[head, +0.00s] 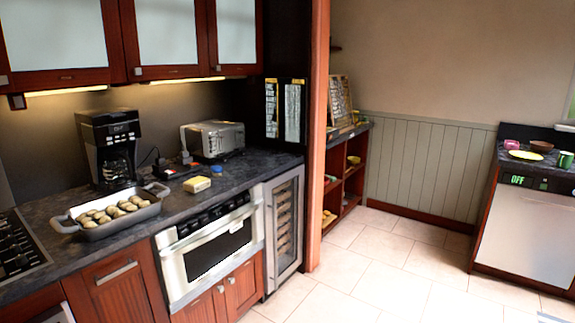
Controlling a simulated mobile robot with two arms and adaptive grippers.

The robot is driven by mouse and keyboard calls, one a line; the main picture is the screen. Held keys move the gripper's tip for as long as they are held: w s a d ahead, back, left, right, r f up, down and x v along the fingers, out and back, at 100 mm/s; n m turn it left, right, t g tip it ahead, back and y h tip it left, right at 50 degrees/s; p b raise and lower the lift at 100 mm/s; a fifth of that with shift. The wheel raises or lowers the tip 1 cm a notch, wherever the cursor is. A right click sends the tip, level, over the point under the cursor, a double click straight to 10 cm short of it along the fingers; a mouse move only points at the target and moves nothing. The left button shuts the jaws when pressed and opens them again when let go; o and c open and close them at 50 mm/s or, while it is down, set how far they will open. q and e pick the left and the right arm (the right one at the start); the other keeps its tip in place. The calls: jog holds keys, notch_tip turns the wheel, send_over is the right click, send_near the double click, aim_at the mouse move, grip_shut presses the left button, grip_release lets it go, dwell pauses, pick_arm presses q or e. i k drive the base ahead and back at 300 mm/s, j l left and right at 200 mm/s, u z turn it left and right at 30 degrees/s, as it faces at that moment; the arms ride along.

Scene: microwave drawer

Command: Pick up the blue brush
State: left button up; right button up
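A small blue object (217,171) sits on the dark counter (240,178), in front of the silver toaster oven (213,140). It is too small here to tell whether it is the blue brush; no other clear brush shape shows. Neither of my grippers is in the head view.
Near the blue object are a yellow box (197,185) and a dark item with some red (180,171). A coffee maker (112,148) and a roasting pan (110,217) of rounded food stand left. A drawer microwave (212,252) is below. The tiled floor (370,275) is clear.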

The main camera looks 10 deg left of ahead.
aim_at(217, 170)
jog(key=i+l+z, duration=0.1)
jog(key=i, duration=0.3)
jog(key=i+l+z, duration=0.1)
jog(key=i+l, duration=0.15)
jog(key=i, duration=0.2)
jog(key=i+l+z, duration=0.1)
jog(key=i, duration=0.3)
jog(key=i+j+u, duration=0.15)
jog(key=i+u, duration=0.3)
jog(key=i+j+u, duration=0.1)
jog(key=i+u, duration=0.2)
jog(key=u, duration=0.15)
jog(key=i+l+u, duration=0.1)
jog(key=i+u, duration=0.35)
jog(key=k, duration=0.1)
